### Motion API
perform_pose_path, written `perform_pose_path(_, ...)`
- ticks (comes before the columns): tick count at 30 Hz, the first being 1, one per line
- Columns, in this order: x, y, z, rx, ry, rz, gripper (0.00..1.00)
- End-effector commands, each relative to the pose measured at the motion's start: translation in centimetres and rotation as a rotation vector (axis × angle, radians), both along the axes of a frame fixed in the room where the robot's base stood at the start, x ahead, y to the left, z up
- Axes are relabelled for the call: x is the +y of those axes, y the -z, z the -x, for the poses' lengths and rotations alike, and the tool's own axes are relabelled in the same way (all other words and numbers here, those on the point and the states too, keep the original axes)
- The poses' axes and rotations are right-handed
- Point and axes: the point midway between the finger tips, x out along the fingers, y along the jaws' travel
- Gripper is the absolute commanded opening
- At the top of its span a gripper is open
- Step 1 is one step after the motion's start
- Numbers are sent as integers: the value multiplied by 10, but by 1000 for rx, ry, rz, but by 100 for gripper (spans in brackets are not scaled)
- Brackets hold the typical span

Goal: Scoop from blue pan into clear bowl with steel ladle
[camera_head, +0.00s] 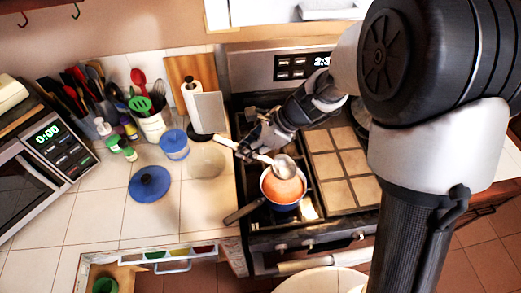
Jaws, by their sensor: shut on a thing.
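The blue pan (284,207) sits on the stove, full of orange contents, with its dark handle pointing to the lower left. My gripper (262,151) is above the far left side of the pan, shut on the handle of the steel ladle (284,166). The ladle's bowl is over the far part of the orange contents. Whether it touches them or holds anything, I cannot tell. The handle's light end points left past my gripper. The clear bowl (207,161) stands on the tiled counter left of the stove and is faint against the tiles.
A blue lid (149,184) and a blue-lidded jar (174,145) are on the counter left of the bowl. Behind stand a paper towel roll (193,99), a grey panel (209,113) and utensil holders. An open drawer (160,262) is below. Front counter tiles are clear.

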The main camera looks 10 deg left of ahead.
Motion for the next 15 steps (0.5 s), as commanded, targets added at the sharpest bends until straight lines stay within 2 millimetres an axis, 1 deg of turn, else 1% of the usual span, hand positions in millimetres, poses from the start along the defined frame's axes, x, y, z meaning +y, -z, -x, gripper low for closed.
perform_pose_path(15,0,47,0,-1,-3,1,0)
